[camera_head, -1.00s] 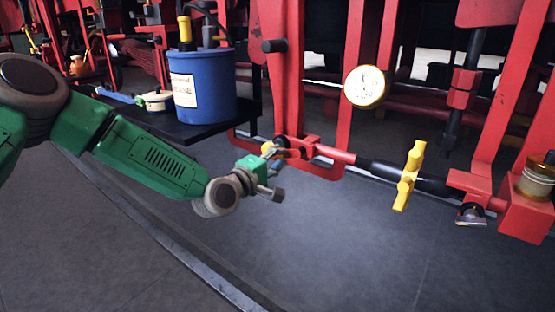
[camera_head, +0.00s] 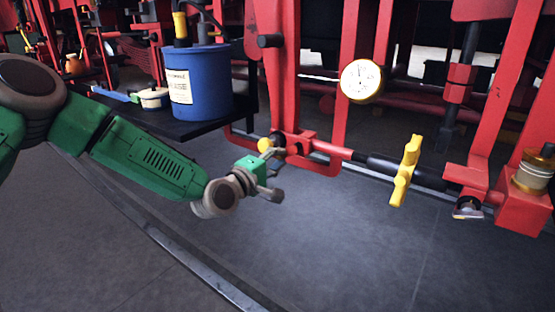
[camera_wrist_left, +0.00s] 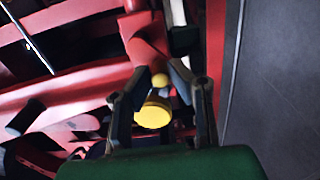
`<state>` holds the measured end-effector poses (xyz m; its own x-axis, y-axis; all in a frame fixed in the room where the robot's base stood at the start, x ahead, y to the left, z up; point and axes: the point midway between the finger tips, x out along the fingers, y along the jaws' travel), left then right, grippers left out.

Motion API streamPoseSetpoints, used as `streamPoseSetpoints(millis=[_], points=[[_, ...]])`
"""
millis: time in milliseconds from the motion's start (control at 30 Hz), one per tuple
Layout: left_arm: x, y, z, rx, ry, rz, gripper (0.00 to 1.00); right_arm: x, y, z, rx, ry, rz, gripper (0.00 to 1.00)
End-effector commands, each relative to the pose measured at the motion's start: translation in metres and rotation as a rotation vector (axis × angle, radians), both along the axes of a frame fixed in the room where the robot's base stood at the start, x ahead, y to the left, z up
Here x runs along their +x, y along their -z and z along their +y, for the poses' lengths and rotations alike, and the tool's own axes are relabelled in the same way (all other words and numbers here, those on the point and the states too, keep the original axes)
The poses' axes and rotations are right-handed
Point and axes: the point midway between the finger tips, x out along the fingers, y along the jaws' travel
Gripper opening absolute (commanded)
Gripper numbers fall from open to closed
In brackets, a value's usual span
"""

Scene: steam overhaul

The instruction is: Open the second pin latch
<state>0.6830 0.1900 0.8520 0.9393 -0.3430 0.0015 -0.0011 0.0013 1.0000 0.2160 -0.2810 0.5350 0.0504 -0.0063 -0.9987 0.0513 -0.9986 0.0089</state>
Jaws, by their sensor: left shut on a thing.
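The red pin latch with a round yellow knob (camera_head: 265,145) sits at the foot of the red upright, at the left end of the horizontal bar. My left gripper (camera_head: 273,160) is at this knob, below and beside it. In the left wrist view the yellow knob (camera_wrist_left: 152,113) and a smaller yellow piece lie between the two dark fingers of my left gripper (camera_wrist_left: 161,82), which is shut on the knob. Where the fingers touch it is partly hidden. A yellow handle (camera_head: 405,171) sits farther right on the same bar. My right gripper is out of view.
A blue canister (camera_head: 198,85) and a small pale tub (camera_head: 153,98) stand on a dark shelf above my left forearm. A round gauge (camera_head: 361,81) is fixed to the red frame. A metal rail crosses the floor below my arm. The grey floor (camera_head: 330,240) in front is clear.

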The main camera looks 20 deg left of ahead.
Motion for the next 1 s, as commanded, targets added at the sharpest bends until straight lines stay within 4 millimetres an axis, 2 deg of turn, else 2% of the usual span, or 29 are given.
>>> streamPoseSetpoints(millis=[233,1000], points=[[-0.003,0.01,-0.008,0.001,0.003,0.004,0.0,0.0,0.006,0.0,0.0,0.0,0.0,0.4],[-0.007,0.014,-0.017,0.001,0.002,0.007,0.0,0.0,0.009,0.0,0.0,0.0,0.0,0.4]])
